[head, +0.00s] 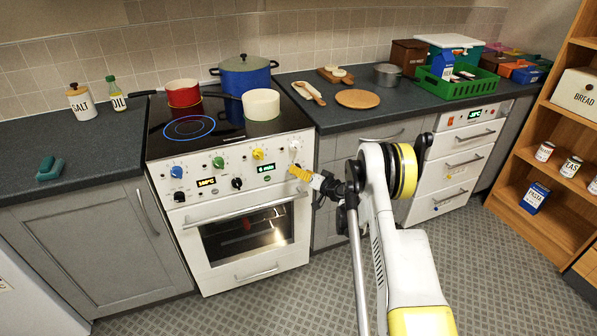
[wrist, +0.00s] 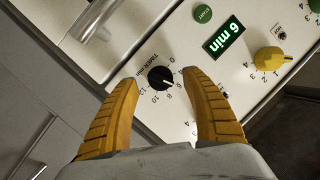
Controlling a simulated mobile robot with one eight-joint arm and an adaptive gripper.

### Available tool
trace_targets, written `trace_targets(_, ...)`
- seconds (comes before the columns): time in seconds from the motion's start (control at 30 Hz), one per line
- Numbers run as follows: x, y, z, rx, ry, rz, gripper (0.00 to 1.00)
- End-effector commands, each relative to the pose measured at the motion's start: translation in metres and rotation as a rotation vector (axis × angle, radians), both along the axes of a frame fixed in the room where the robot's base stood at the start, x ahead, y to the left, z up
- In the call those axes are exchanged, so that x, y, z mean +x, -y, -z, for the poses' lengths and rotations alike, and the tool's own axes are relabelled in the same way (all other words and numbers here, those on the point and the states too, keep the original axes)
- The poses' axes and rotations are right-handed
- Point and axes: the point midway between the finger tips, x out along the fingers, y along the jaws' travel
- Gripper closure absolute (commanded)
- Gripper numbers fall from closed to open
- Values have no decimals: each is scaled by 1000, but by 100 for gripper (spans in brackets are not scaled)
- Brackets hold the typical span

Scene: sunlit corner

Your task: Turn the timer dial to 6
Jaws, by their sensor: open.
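The timer dial (wrist: 160,79) is a small round black knob on the white oven panel, labelled "TIMER min" in the wrist view. The green timer display (wrist: 224,39) beside it reads "6 min", and it also shows in the head view (head: 265,168). My gripper (wrist: 158,84) is open, with its yellow ribbed fingers on either side of the dial. Whether the fingertips touch it, I cannot tell. The dial's pointer mark is too small to read surely. In the head view my gripper (head: 299,172) is at the panel's right end and hides the dial.
A yellow knob (wrist: 270,58) and a green button (wrist: 202,13) are near the display. The oven handle (head: 245,208) juts out below the panel. Pots, including a cream one (head: 261,104), stand on the hob. The floor in front is clear.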

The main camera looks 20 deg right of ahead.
Motion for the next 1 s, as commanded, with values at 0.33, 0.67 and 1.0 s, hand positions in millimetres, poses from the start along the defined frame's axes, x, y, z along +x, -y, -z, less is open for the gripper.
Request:
trace_targets(0.33,-73,17,-17,1,0,3,44)
trace_targets(0.67,-97,21,-22,0,0,1,44)
trace_targets(1.0,-97,21,-22,1,0,2,44)
